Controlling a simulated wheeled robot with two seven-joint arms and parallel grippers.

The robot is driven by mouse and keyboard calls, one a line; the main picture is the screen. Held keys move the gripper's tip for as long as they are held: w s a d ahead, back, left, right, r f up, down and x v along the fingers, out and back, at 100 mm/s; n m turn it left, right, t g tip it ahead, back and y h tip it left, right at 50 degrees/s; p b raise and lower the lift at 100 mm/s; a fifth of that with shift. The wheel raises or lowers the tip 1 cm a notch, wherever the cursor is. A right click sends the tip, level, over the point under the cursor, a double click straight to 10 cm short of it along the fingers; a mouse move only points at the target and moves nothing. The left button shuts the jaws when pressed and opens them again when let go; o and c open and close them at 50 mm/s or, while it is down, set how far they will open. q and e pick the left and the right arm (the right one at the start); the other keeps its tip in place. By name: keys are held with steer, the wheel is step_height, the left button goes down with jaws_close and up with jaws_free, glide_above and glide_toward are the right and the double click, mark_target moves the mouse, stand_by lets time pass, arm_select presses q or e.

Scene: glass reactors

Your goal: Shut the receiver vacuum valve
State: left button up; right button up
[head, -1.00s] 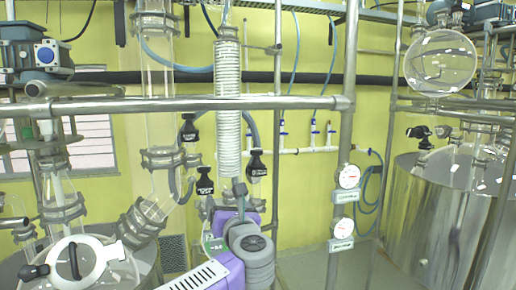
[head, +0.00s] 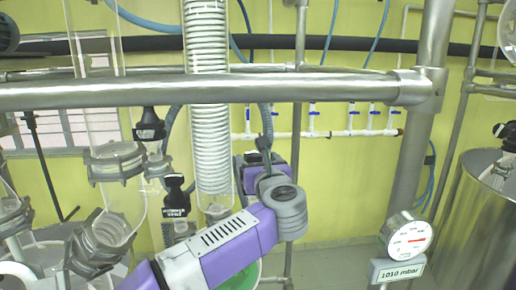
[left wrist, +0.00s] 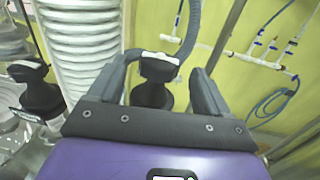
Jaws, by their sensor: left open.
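A black valve handle (left wrist: 157,72) with a pale top edge stands between the two dark fingers of my left gripper (left wrist: 166,66) in the left wrist view. The fingers are open, one on each side of it, and I see no clear contact. A second black valve handle (left wrist: 34,92) is further left. In the head view my left gripper (head: 258,162) is by the coil column, its fingertips mostly hidden by my own wrist. Two black valve handles show left of it, an upper one (head: 149,126) and a lower one (head: 175,196). Their labels are too small to read. My right gripper is not in view.
A white coil column (head: 207,110) stands just left of my left gripper. A thick steel rail (head: 290,91) crosses above my arm. A pressure gauge (head: 408,239) reading 1010 mbar is at right, before a steel vessel (head: 480,225). A white pipe with blue taps (head: 350,133) runs behind.

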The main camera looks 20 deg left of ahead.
mark_target(257, 153)
arm_select(q)
steer(key=p+x, duration=0.1)
steer(key=x, duration=0.5)
steer(key=shift+p, duration=0.35)
steer(key=shift+c, duration=0.4)
steer(key=c, duration=0.9)
steer(key=shift+f+m+t+h+b, duration=0.1)
steer(key=shift+m+t+h+b, duration=0.8)
steer(key=shift+h, duration=0.4)
steer(key=shift+m+h, duration=0.4)
steer(key=shift+w+d+m+t+h+p, duration=0.15)
steer(key=shift+m+t+h+p, duration=0.15)
steer(key=shift+m+t+h, duration=0.55)
steer(key=shift+d+m+h+p, duration=0.15)
steer(key=shift+m+h+p, duration=0.3)
steer(key=shift+h, duration=0.55)
steer(key=shift+d+m+h+p, duration=0.1)
steer(key=shift+m+h+p, duration=0.15)
steer(key=shift+m+h, duration=0.5)
steer(key=shift+h, duration=0.3)
